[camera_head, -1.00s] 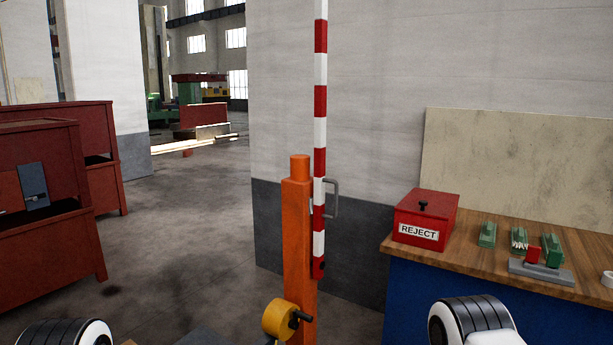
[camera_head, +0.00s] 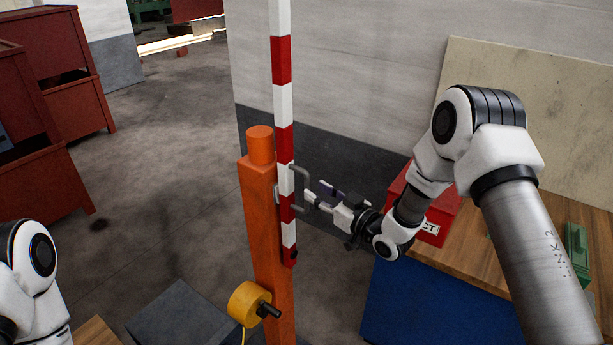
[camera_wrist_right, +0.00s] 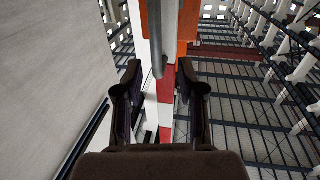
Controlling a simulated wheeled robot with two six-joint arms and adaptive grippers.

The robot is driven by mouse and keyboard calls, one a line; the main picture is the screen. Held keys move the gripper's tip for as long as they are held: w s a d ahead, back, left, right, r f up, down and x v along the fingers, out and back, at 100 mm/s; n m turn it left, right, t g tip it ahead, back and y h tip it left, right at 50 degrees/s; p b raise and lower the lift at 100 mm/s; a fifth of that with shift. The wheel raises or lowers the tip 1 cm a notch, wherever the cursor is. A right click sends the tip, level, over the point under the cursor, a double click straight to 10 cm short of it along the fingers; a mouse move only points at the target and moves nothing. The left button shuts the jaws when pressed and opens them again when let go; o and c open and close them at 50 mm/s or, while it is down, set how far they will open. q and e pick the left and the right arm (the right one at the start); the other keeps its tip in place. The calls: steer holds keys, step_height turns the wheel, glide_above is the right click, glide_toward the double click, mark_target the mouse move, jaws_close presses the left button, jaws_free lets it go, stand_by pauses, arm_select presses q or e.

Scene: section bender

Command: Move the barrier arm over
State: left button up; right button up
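The red-and-white striped barrier arm (camera_head: 282,100) stands upright against the orange post (camera_head: 265,230). A grey U-shaped handle (camera_head: 305,178) sticks out on its right side. My right gripper (camera_head: 310,194) is at the handle, coming from the right, with its fingers apart. In the right wrist view, the grey handle bar (camera_wrist_right: 158,45) shows between the two open fingers (camera_wrist_right: 159,78), with the striped arm behind it. I cannot tell whether the fingers touch the handle. My left gripper is out of view; only part of my left arm shows at lower left.
A yellow drum with a black knob (camera_head: 248,303) sits low on the post. The red REJECT box (camera_head: 440,212), partly hidden by my right arm, stands on the wooden-topped bench (camera_head: 465,258) at right. Red cabinets (camera_head: 70,80) stand at left.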

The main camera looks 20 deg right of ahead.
steer(key=p, duration=0.1)
glide_above(307, 211)
steer(key=w, duration=0.1)
steer(key=shift+d+f, duration=0.15)
steer(key=shift+f, duration=0.15)
steer(key=shift+s+r, duration=0.1)
steer(key=shift+s, duration=0.1)
jaws_close()
